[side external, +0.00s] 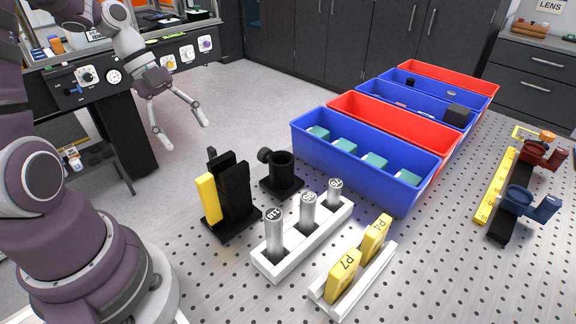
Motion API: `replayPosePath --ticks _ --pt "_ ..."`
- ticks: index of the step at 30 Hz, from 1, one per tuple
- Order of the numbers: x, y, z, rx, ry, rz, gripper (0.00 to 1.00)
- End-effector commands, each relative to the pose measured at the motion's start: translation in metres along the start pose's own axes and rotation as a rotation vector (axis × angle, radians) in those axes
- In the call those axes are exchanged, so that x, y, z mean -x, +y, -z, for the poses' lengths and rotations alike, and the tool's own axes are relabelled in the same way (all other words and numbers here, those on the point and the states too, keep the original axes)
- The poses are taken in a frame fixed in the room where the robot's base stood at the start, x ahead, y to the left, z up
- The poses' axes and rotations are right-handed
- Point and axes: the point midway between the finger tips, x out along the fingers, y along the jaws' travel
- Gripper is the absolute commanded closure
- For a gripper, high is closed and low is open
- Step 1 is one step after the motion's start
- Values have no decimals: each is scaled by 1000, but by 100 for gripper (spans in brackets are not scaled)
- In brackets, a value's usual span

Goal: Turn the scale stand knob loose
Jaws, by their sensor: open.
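My gripper (186,134) is open and empty, at the upper left, with its fingers spread and pointing down. It hangs apart from everything on the bench, left of and behind the black parts. A black round holder with a side knob (265,155) stands upright on a square base (283,190). Left of it is a black slotted stand (236,185) with a yellow piece (208,199) at its side and a small black upright part behind. At the far right, a yellow scale (497,187) lies beside a blue ring holder (519,200) and a dark red one (534,152). I cannot tell which knob is the scale stand's.
A white rack (262,262) with several labelled metal cylinders and a white holder (378,277) with yellow plates P7 and P4 stand in front. Blue and red bins (372,186) run toward the back. A dark instrument panel (80,85) is behind left. Perforated bench is clear between bins and scale.

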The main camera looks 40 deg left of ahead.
Motion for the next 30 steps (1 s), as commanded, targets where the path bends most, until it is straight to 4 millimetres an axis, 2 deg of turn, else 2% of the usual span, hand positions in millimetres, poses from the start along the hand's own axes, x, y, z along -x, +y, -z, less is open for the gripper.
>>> replayPosePath --ticks 2,9,15,24,30 --pt "-11 0 2 0 7 1 40" --pt "-68 2 2 1 7 -7 40" --pt "-97 1 1 0 3 -5 40" --pt "-101 1 1 0 1 -2 40" --pt "-101 1 1 0 1 -2 66"
